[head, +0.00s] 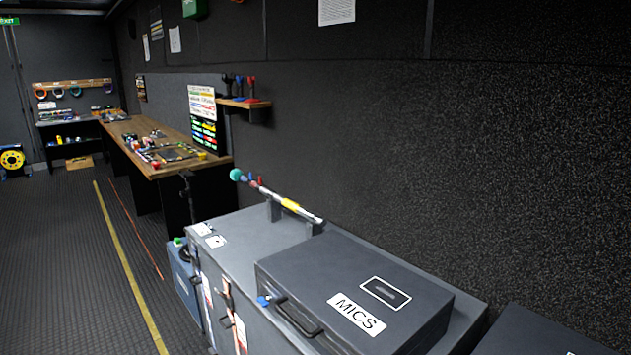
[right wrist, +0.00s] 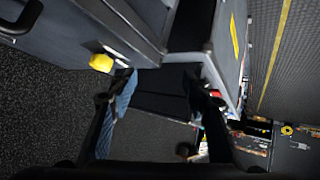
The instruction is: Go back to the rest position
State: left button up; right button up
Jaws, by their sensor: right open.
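My right gripper (right wrist: 162,92) shows in the right wrist view. Its two dark fingers stand wide apart, one with a blue patterned face, and nothing is held between them. Past the fingers are grey case surfaces and a dark panel; I cannot tell the exact gap to them. Neither gripper shows in the head view. My left gripper is in no frame.
A dark case labelled MICS (head: 405,300) lies on a large grey flight case (head: 245,235) along the right wall. A pole with a yellow band (head: 290,205) rests behind it. A wooden workbench (head: 170,165) stands farther back. The floor (head: 60,270) at left is clear.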

jog(key=s+a+f+g+y, duration=0.1)
jog(key=s+f+g, duration=0.25)
jog(key=s, duration=0.55)
jog(key=s+a+f+g, duration=0.1)
jog(key=s+f+g, duration=0.2)
jog(key=s+f, duration=0.35)
jog(key=s+f+g, duration=0.1)
jog(key=s+f, duration=0.1)
jog(key=f, duration=1.1)
jog(key=s+f+g, duration=0.1)
jog(key=s+f, duration=0.2)
jog(key=f, duration=1.1)
jog(key=s+d+f, duration=0.3)
jog(key=s+f, duration=1.1)
jog(key=s, duration=0.2)
jog(key=shift+d+g, duration=0.15)
jog(key=shift+g, duration=0.3)
